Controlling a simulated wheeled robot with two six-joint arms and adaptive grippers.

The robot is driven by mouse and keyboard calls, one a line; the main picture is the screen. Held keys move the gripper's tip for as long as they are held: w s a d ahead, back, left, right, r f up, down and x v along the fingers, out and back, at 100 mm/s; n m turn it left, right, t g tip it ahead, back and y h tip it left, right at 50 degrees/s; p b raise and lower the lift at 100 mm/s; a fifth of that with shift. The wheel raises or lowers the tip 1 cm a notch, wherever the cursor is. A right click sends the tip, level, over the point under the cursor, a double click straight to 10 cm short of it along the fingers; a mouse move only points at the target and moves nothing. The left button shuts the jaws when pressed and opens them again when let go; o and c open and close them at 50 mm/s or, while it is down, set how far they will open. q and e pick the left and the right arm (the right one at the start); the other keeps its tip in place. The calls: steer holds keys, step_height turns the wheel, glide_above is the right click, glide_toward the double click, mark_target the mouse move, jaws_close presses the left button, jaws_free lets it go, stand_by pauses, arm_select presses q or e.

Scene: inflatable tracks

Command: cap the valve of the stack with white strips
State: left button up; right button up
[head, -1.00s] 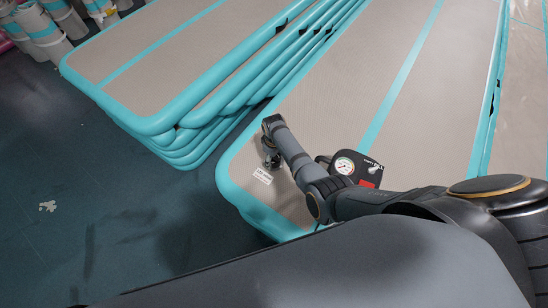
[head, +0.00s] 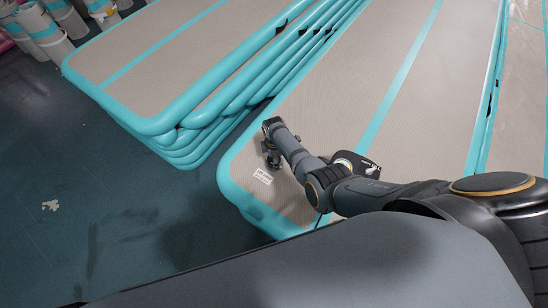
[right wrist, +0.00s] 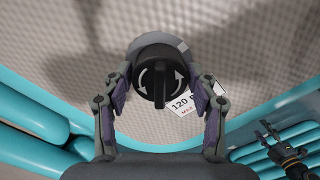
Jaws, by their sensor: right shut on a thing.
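My right gripper (head: 272,158) is low over the near corner of a grey track (head: 320,110) with teal edges. In the right wrist view the right gripper (right wrist: 160,98) is shut on a round black cap (right wrist: 160,82) with white curved arrows and a raised bar. A light grey ring (right wrist: 180,43) shows behind the cap, offset toward the top; it looks like the valve. Whether cap and ring touch cannot be told. The stripe visible on this track is teal, not white. My left gripper (right wrist: 287,145) appears small at lower right in the right wrist view.
A white label (head: 263,176) lies on the track beside the gripper; it reads 120 in the right wrist view (right wrist: 184,104). A pressure gauge (head: 343,160) is partly behind my right arm. Another teal-edged stack (head: 150,125) stands at left.

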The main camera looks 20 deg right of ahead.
steer(key=shift+n, duration=0.6)
steer(key=shift+r+n+p, duration=0.1)
steer(key=shift+n+p, duration=0.2)
steer(key=shift+n, duration=2)
steer(key=o, duration=1.1)
steer(key=shift+c, duration=0.2)
step_height(320, 180, up, 12)
